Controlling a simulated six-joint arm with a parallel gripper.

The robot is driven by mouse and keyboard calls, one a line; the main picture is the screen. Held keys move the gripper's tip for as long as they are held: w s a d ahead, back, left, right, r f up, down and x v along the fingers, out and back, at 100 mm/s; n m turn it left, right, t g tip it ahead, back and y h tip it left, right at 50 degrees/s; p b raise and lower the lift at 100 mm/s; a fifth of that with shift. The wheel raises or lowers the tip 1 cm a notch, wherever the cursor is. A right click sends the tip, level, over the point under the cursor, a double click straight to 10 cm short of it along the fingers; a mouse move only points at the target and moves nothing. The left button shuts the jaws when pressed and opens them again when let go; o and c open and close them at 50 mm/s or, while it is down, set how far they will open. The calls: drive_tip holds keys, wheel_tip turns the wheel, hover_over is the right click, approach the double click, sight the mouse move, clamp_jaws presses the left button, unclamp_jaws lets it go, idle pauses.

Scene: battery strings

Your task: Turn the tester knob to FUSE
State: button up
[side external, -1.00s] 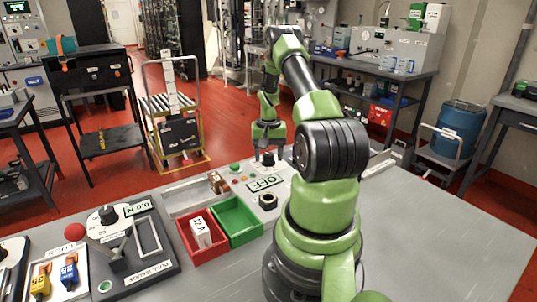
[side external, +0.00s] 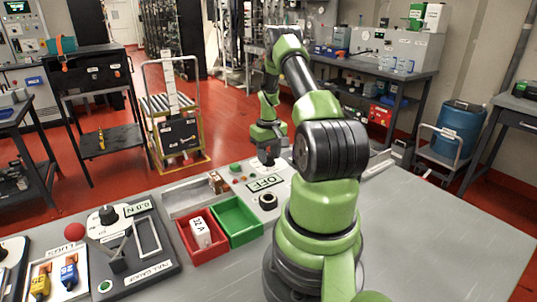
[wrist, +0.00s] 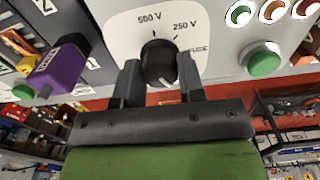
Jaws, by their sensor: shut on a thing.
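The tester knob (wrist: 158,62) is round and black on a white dial plate (wrist: 120,24) marked 500 V, 250 V and, partly hidden at the right, FUSE. My gripper (wrist: 159,68) is shut on the knob, one finger on each side of it. A small white mark shows near the knob's lower edge in the wrist view. In the side view my gripper (side external: 267,161) is down at the tester panel (side external: 289,176), and the knob is mostly hidden there. The tester display (side external: 265,183) reads OFF.
A green button (wrist: 263,59) is right of the dial in the wrist view, and a purple block (wrist: 61,67) is at the left. In the side view, red (side external: 185,246) and green (side external: 254,232) bins stand in front of the panel. The table right of my arm is clear.

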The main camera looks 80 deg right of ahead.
drive_tip(key=n, duration=0.5)
drive_tip(key=shift+n, duration=0.4)
drive_tip(key=n, duration=0.5)
drive_tip(key=shift+n, duration=0.7)
drive_tip(key=o, duration=0.8)
drive_tip(key=shift+c, duration=0.2)
drive_tip(key=shift+r, duration=0.1)
